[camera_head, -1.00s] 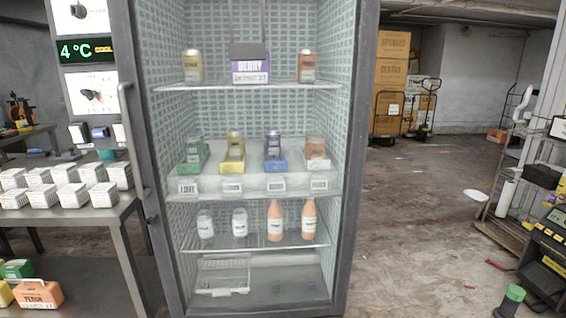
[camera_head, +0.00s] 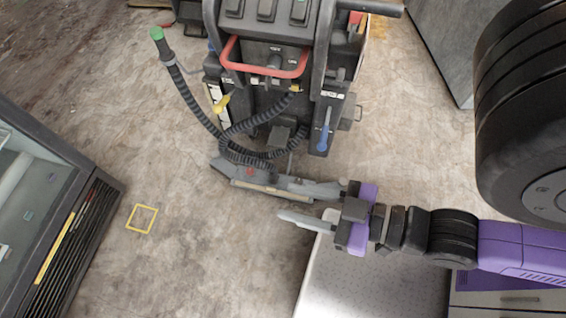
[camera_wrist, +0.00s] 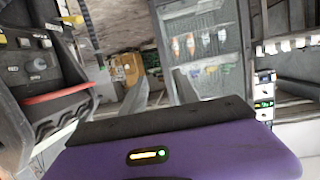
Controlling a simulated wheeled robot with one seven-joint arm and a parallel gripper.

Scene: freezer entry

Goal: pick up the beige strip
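A thin beige strip (camera_head: 270,191) runs along the front lower edge of the grey floor head of a black machine in the head view; I cannot tell whether it is loose. My gripper (camera_head: 290,203) reaches in from the right, beside the right end of that floor head. Its pale lower finger shows clearly; the upper one blends with the machine. In the wrist view my gripper (camera_wrist: 160,76) has its two grey fingers apart with nothing visible between them. No beige strip can be made out in the wrist view.
The black machine (camera_head: 270,90) has a red bar and a ribbed hose (camera_head: 190,98) with a green end. A glass-fronted cabinet (camera_head: 55,190) stands at left. A yellow square outline (camera_head: 142,218) marks the floor, which is clear around it.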

